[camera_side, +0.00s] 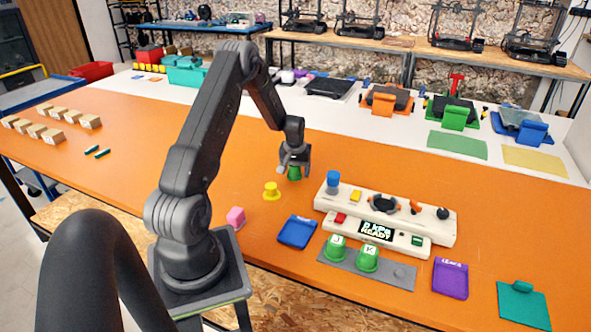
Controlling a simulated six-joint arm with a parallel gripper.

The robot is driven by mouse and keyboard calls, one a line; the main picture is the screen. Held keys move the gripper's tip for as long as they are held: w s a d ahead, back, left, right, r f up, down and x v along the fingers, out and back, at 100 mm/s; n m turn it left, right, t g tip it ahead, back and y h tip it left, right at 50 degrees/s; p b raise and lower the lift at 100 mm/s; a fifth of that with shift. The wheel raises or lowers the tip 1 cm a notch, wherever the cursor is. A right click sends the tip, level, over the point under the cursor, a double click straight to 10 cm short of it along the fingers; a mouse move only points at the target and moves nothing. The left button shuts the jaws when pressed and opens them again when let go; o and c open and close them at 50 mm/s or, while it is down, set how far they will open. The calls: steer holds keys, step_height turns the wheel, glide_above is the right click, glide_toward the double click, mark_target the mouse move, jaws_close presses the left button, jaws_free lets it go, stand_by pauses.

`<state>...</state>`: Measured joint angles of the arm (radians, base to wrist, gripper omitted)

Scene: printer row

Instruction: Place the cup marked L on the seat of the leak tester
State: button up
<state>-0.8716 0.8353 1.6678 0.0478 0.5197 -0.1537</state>
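My gripper (294,163) points down over the orange table, left of the leak tester. A green cup (294,174) shows right under it, at the fingers. The gripper covers its upper part, so I cannot read a mark on it or tell whether the fingers are shut on it. The leak tester (440,229) is a white two-step unit with a display reading "0 kPa READY". On it are a blue cylinder (333,182), a yellow block (355,195), an orange and black clamp (383,204) and a black knob (442,213). I cannot make out which part is the seat.
Green cups marked J (337,246) and K (368,257) stand on a grey strip (387,271), whose right end is bare of cups. A yellow spool-like piece (271,191), pink block (236,217), blue tray (297,232) and purple "LEAKS" tray (450,279) lie nearby. Free table lies left.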

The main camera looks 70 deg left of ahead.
steer(key=shift+o, duration=0.8)
